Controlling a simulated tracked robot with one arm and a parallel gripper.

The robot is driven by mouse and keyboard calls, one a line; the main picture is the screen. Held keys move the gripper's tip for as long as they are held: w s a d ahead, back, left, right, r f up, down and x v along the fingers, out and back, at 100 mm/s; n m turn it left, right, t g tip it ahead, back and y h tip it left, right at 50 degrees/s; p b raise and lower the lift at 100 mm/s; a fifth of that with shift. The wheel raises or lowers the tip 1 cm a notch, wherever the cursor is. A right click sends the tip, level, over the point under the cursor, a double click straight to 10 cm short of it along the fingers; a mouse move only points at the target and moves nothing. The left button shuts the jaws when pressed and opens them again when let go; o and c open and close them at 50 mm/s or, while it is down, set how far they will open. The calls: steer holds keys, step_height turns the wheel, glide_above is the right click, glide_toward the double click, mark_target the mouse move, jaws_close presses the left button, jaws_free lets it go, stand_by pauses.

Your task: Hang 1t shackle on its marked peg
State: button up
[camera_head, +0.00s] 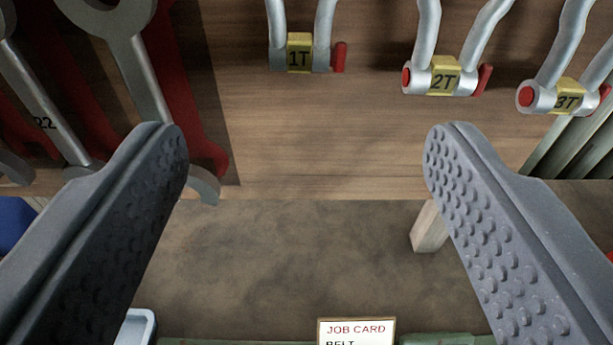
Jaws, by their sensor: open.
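The 1T shackle (326,33) hangs on the wooden board at the top centre, with a yellow 1T tag (300,52) across its lower part and a red pin end (339,57) at its right. Its upper part and any peg are cut off by the top edge. My gripper (305,155) is open and empty. Its two grey studded jaws are wide apart, below and to either side of the 1T shackle, not touching it.
The 2T shackle (425,40) and 3T shackle (560,60) hang to the right. Spanners (140,65) hang over red outlines at the left. Below are a brown surface (290,260), a wooden block (429,228) and a job card (356,330).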

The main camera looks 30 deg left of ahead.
steer(key=v, duration=0.6)
steer(key=shift+s+d, duration=0.2)
steer(key=shift+s, duration=0.05)
steer(key=w+d+r+m+h, duration=0.2)
steer(key=w+d+r, duration=0.2)
steer(key=d+r, duration=0.45)
steer(key=s+d+r+m+h, duration=0.2)
steer(key=s+d+r+h, duration=0.1)
steer(key=d+r, duration=0.7)
steer(key=s+d+r+m+t+h+b, duration=0.1)
steer(key=s+d+r+m+h, duration=0.1)
steer(key=d+r, duration=0.8)
steer(key=s+d+h, duration=0.1)
steer(key=s+d, duration=0.1)
steer(key=shift+s+d+h, duration=0.2)
steer(key=shift+d+h, duration=0.1)
steer(key=shift+d, duration=0.05)
steer(key=shift+r, duration=0.1)
